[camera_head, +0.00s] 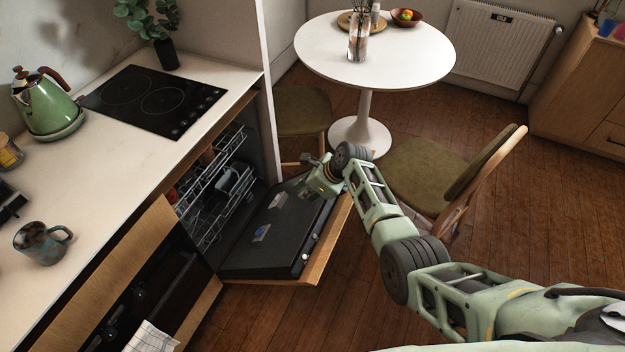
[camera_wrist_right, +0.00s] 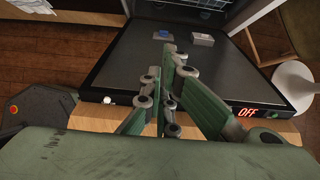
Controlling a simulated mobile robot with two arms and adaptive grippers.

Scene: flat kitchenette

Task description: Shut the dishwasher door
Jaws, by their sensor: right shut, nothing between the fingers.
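The dishwasher door (camera_head: 270,236) hangs folded down, with its dark inner face up and a wooden front edge. It also fills the upper part of the right wrist view (camera_wrist_right: 130,52). Behind it the dishwasher opening shows wire racks (camera_head: 212,205) with some dishes. My right gripper (camera_head: 312,163) is over the far outer part of the door. In the right wrist view the fingers (camera_wrist_right: 170,62) are shut and empty, above the door's inner face; contact cannot be told. My left gripper is not in view.
A round white table (camera_head: 400,58) is behind. The counter (camera_head: 120,165) with a kettle (camera_head: 48,105) and mug (camera_head: 42,242) runs along the left.

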